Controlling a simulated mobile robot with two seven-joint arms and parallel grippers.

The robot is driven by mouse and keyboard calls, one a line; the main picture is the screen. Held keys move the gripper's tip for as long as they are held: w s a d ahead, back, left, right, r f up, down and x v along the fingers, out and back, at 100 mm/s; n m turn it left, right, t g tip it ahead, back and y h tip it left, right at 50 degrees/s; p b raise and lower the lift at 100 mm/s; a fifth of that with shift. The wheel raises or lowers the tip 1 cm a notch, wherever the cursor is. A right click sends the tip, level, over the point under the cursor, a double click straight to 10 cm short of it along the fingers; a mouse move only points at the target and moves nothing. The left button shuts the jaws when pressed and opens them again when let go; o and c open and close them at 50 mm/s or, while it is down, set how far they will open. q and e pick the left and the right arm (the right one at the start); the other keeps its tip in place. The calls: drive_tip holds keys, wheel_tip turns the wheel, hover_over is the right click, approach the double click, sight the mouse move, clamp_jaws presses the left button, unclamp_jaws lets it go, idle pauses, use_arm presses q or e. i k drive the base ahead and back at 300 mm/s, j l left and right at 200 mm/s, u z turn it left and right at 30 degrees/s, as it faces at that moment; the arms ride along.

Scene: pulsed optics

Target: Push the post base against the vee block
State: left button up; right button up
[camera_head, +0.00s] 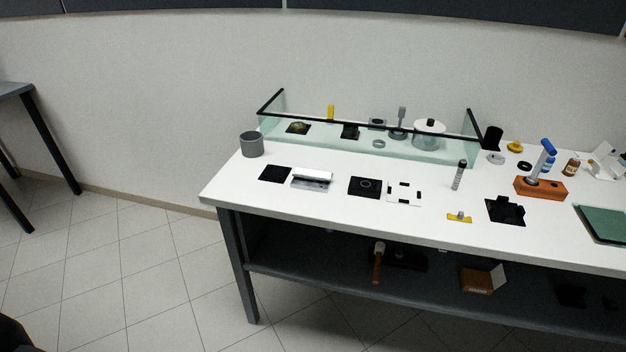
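I cannot tell for certain which object is the post base or the vee block. A black stepped block (506,209) sits near the front edge of the white bench, right of centre, and may be the vee block. A small yellow piece with a grey knob (459,217) lies to its left, apart from it. A slim grey and black post (458,175) stands upright behind the yellow piece. A grey post on a round foot (398,132) stands behind the glass screen and may be the post base. Neither of my grippers is in view.
A low glass screen with a black rim (372,127) encloses the bench's back. A grey cup (251,144), black plate (365,187), orange block (540,188) and green mat (605,223) stand around. A lower shelf (340,281) holds several items.

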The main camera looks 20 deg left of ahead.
sight(360, 186)
drive_tip(key=i+l, duration=0.1)
drive_tip(key=l, duration=0.55)
drive_tip(key=i+l+u, duration=0.1)
drive_tip(key=l, duration=1.15)
drive_tip(key=i+u, duration=0.05)
drive_tip(key=i, duration=0.05)
